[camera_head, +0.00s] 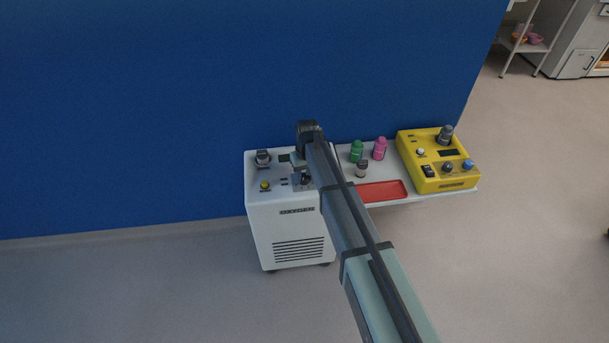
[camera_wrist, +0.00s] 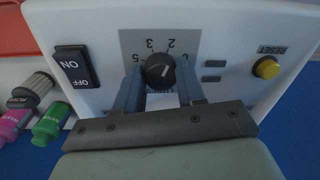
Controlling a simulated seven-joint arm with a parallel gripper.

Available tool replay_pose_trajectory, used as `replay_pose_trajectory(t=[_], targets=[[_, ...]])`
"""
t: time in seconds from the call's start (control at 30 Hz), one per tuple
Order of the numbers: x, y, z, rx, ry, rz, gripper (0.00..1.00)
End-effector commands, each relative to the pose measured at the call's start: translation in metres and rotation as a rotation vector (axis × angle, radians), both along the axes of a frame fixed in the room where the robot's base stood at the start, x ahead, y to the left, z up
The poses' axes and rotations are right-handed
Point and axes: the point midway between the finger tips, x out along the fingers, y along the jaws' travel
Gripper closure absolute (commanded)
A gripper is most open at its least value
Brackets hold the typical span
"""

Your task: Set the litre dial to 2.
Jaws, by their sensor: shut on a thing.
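The litre dial (camera_wrist: 160,70) is a round black knob on a pale printed scale with 2, 3 and 5 legible, on the white machine (camera_head: 291,228). A light pointer mark lies on the knob's right side in the wrist view; the exact number it meets is too small to tell. My gripper (camera_wrist: 160,88) is shut on the knob, one finger at its left and one at its right. In the head view my arm and gripper hide the dial.
On the machine are an ON/OFF rocker switch (camera_wrist: 76,67) and a yellow RESET button (camera_wrist: 267,67). Beside it a shelf carries a green bottle (camera_head: 356,152), a pink bottle (camera_head: 380,149), a red tray (camera_head: 384,191) and a yellow device (camera_head: 436,173). A blue wall (camera_head: 150,110) stands behind.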

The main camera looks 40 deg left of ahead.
Motion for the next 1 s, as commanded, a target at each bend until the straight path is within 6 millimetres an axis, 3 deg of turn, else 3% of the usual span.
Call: replay_pose_trajectory(t=[0.03,0.07,0.3,0.67,1.0], targets=[[0.000,0.000,0.000,0.001,0.001,0.000,0.91],[0.000,0.000,0.000,0.001,0.001,0.000,0.58],[0.000,0.000,0.000,0.000,0.000,-0.001,0.35],[0.000,0.000,0.006,0.001,-0.001,-0.001,0.35],[0.002,-0.001,0.060,0.002,-0.002,-0.001,0.35]])
